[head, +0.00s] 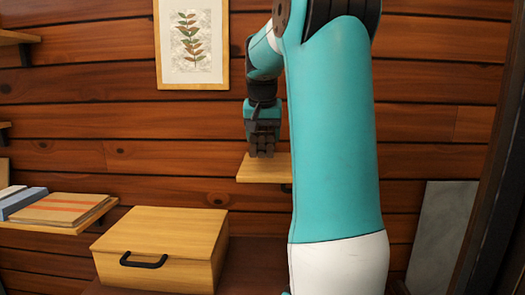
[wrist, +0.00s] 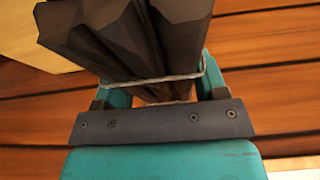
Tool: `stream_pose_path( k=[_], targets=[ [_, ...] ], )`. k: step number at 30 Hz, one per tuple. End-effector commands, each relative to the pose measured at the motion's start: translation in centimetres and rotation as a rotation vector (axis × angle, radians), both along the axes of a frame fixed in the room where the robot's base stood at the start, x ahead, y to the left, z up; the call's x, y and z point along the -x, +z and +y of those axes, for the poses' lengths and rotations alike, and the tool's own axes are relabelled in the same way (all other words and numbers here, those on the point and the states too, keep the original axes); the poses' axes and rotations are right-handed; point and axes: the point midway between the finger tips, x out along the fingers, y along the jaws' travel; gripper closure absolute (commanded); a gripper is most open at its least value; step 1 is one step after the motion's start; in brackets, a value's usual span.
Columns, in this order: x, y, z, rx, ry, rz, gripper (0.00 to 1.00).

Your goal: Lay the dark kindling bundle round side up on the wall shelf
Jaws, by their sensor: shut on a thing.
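The dark kindling bundle (wrist: 110,40) is in my gripper (wrist: 163,88), between its two teal fingers in the wrist view. It is made of several dark angular sticks tied with a pale wire band (wrist: 150,80). In the head view my gripper (head: 262,128) points down, and the bundle's dark lower end shows just above or at the small light wood wall shelf (head: 250,171). I cannot tell whether it touches the shelf. Which side of the bundle is round is not clear. My arm hides the shelf's right end.
A wooden box with a black handle (head: 165,245) stands at lower left. A left shelf (head: 85,228) holds flat books (head: 62,208). A framed leaf picture (head: 192,80) hangs left of my gripper on the plank wall. A grey slab (head: 440,235) leans at right.

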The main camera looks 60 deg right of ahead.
Motion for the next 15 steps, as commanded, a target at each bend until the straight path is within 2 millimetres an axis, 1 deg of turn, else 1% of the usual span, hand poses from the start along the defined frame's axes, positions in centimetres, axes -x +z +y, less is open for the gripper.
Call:
stream_pose_path(
  k=[4, 9, 12, 15],
  targets=[
    [0.0, -1.2, 0.1, 0.0, 0.002, 0.0, 0.66],
    [-0.1, -3.6, 0.1, -0.001, 0.002, 0.001, 0.66],
    [-0.1, -4.3, 0.2, 0.001, 0.004, -0.001, 0.66],
    [-0.1, -4.4, 0.1, 0.002, 0.004, -0.002, 0.66]
  ],
)
